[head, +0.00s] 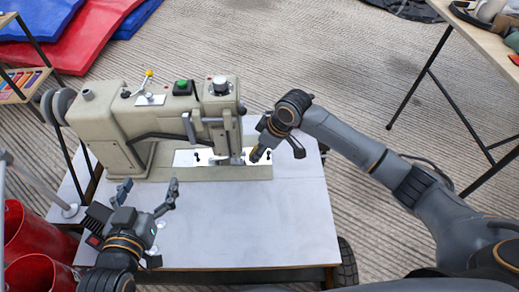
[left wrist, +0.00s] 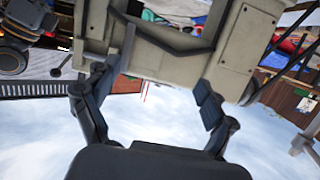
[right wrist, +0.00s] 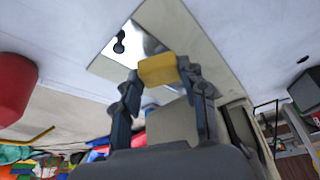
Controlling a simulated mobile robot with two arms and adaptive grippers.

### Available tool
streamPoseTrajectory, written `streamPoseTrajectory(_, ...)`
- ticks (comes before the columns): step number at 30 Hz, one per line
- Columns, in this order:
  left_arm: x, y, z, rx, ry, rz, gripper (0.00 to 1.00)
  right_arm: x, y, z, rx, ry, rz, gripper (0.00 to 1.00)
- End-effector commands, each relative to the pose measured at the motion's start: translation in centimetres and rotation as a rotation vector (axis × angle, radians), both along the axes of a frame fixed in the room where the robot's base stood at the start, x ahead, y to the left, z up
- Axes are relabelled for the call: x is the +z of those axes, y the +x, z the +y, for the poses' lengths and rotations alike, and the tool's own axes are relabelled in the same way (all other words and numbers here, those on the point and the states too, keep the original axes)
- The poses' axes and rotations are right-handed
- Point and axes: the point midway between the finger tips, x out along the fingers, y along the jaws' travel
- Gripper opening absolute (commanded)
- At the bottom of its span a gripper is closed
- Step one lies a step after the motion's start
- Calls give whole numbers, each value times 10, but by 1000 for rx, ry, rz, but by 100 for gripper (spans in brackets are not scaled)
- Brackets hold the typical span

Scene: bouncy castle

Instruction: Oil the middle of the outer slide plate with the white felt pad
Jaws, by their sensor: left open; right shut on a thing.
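A beige sewing machine (head: 160,125) stands on a pale table. Bright metal plates (head: 187,158) lie in its bed by the needle area; I cannot tell for certain which is the outer slide plate. In the right wrist view a shiny plate (right wrist: 140,40) with a dark keyhole-shaped mark lies beyond the fingers. My right gripper (head: 272,150) is at the bed's right end, shut on a yellow block (right wrist: 158,69). White felt does not show on it; contact with the plate is unclear. My left gripper (head: 148,188) is open and empty, in front of the machine.
The tabletop (head: 240,225) is clear in front of the machine. Red bins (head: 30,235) stand at the lower left. Red and blue mats (head: 75,40) lie at the upper left. Another table (head: 490,45) with things on it stands at the right.

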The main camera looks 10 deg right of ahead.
Motion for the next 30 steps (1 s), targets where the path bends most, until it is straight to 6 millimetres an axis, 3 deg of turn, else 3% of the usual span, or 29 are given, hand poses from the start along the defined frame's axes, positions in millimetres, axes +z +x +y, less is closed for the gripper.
streamPoseTrajectory(15,60,11,-12,-22,-85,-335,84,-11,0,0,0,0,0,17)
streamPoseTrajectory(30,116,-2,-17,-40,-169,-648,84,-20,0,0,0,0,0,17)
